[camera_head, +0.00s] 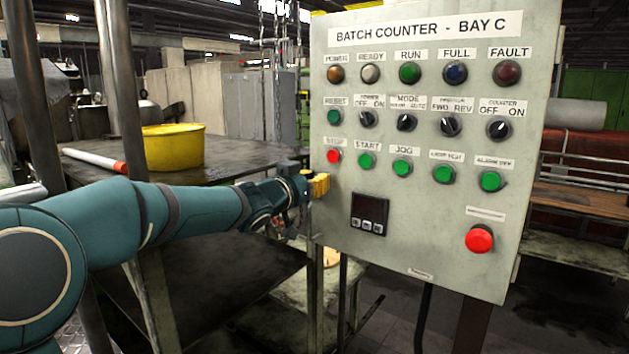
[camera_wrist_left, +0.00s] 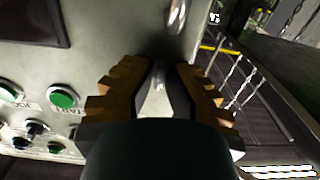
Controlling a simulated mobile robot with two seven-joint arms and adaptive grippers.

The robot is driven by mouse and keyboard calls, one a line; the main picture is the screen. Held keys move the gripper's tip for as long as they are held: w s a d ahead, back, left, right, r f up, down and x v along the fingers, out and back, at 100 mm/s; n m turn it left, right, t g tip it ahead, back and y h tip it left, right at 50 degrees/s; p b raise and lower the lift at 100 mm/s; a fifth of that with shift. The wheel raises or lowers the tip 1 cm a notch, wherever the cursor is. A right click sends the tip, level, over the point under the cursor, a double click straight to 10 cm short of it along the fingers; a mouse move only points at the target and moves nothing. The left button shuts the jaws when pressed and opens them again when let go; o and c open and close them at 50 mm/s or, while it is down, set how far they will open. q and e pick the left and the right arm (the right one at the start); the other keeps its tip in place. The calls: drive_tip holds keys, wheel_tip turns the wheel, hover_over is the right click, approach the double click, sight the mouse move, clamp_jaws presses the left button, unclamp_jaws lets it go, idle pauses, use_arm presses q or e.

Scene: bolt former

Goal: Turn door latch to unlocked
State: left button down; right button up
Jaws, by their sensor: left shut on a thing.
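My left gripper (camera_head: 318,185) reaches in from the left to the left edge of the grey control box (camera_head: 400,250). In the left wrist view its two yellow-brown fingers (camera_wrist_left: 163,75) point at the box's edge. They are shut on a small pale metal piece (camera_wrist_left: 159,82), which looks like the door latch. Most of it is hidden between the fingers, so its turn angle cannot be told. In the head view the fingers cover it. A bright metal loop (camera_wrist_left: 177,16) sits beyond the fingertips on the same edge. My right gripper is not in view.
The box front carries lamps, selector knobs, green buttons and a red mushroom button (camera_head: 479,239) right of the gripper. A dark table (camera_head: 240,155) with a yellow tub (camera_head: 174,147) stands behind my left arm. Chains hang behind the box's left edge.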

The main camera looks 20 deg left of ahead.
use_arm(q)
drive_tip(key=shift+r+m, duration=0.25)
drive_tip(key=shift+m, duration=0.05)
drive_tip(key=m+b, duration=0.1)
drive_tip(key=m, duration=0.2)
drive_tip(key=shift+m, duration=0.3)
drive_tip(key=m+b, duration=0.1)
drive_tip(key=m, duration=0.3)
drive_tip(key=shift+m, duration=0.4)
drive_tip(key=m+b, duration=0.1)
drive_tip(key=m, duration=0.3)
drive_tip(key=shift+d, duration=0.1)
drive_tip(key=m+b, duration=0.1)
drive_tip(key=m, duration=0.3)
drive_tip(key=shift+b, duration=0.3)
drive_tip(key=c, duration=0.9)
unclamp_jaws()
drive_tip(key=shift+o, duration=0.7)
drive_tip(key=shift+w+d+f, duration=0.1)
drive_tip(key=shift+w+d, duration=0.05)
drive_tip(key=shift+f, duration=0.1)
drive_tip(key=shift+f, duration=0.1)
